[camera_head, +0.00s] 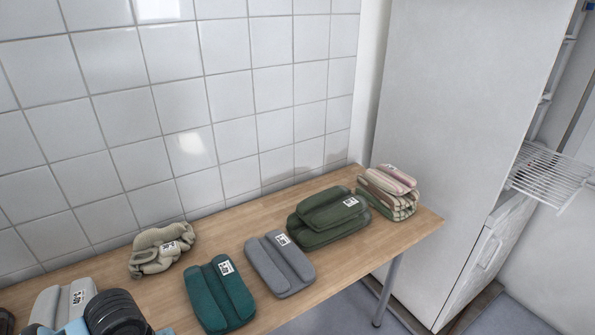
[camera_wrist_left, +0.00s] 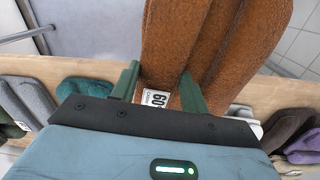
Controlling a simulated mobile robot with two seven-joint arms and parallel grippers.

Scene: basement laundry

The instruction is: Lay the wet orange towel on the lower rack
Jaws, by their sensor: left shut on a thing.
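The orange-brown towel (camera_wrist_left: 205,40) hangs in folds in the left wrist view, with a white number tag near the fingers. My left gripper (camera_wrist_left: 158,88) is shut on it, its green fingers on either side of the cloth. In the head view only a dark and blue part of my arm shows at the bottom left; the towel and fingers are out of that view. A white wire rack (camera_head: 550,176) sticks out at the right edge of the head view. I cannot tell whether it is the lower one. My right gripper is not in view.
A wooden table (camera_head: 345,236) runs along the tiled wall. It carries a teal towel (camera_head: 218,294), a grey towel (camera_head: 280,264), a green towel (camera_head: 325,216), a striped stack (camera_head: 388,192) and a beige bundle (camera_head: 160,250). A tall white cabinet (camera_head: 455,110) stands between the table and the rack.

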